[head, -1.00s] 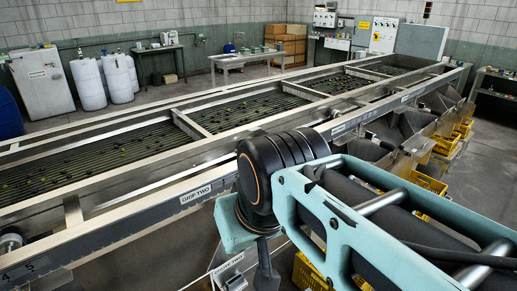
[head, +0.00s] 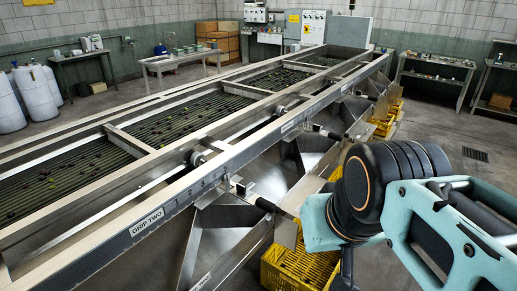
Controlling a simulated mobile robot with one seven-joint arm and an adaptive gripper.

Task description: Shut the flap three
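The roller sizer (head: 140,192) runs diagonally from the lower left to the back. Steel chutes (head: 283,172) hang along its right side. Two black-handled levers stick out there, a near one (head: 273,207) and a farther one (head: 333,135). I cannot read which flap is number three, nor tell whether it is open or shut. My arm is at the right, its dark joint (head: 385,190) beside the near chutes and hiding part of the chute side. My gripper is not in view.
A yellow crate (head: 298,265) stands under the near chute, and more yellow crates (head: 384,126) stand farther back. Shelving tables (head: 435,78) line the right wall. The floor right of the sizer is open behind my arm.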

